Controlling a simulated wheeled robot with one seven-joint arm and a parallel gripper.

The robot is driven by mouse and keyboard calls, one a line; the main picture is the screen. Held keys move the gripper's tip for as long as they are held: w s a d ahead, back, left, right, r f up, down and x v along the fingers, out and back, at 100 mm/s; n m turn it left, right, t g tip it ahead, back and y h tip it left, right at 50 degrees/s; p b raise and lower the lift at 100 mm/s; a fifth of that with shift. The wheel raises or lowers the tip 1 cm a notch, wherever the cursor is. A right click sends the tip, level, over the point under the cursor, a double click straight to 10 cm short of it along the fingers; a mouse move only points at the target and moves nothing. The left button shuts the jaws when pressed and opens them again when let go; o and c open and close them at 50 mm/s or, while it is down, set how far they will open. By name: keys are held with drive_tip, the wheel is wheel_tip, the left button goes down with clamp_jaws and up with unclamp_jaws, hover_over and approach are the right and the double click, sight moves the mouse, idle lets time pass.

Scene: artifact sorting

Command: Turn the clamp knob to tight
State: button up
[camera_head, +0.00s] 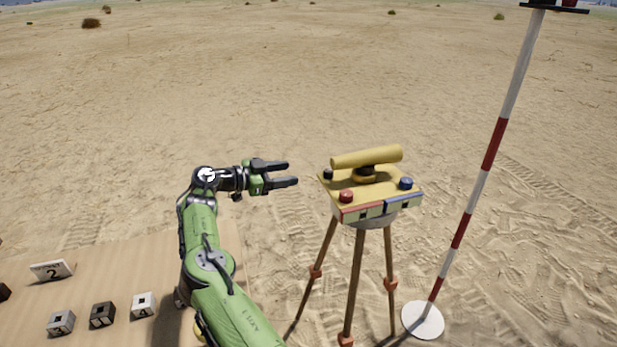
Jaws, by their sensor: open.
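A yellow surveying instrument with a tube-shaped telescope (367,157) stands on a tripod (356,270) right of centre. Its top plate carries a red knob (346,196) at the front left, a blue knob (406,183) at the right and a small black knob (328,174) at the back left. A red label (362,212) and a blue label (403,201) are on the front face. I cannot tell which knob is the clamp knob, or its setting. My gripper (291,173) is open and empty, left of the instrument, fingers pointing right, apart from it.
A red-and-white pole (482,175) rises from a white disc (423,320) at the right. Open sand lies behind.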

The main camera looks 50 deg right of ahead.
drive_tip(key=s+f, duration=0.1)
drive_tip(key=s, duration=0.2)
drive_tip(key=n+t+h, duration=0.3)
drive_tip(key=n+t, duration=0.1)
drive_tip(key=n, duration=0.2)
approach(325, 173)
drive_tip(key=d, duration=0.6)
drive_tip(key=s+d, duration=0.1)
drive_tip(key=d, duration=0.2)
drive_tip(key=shift+d, duration=0.35)
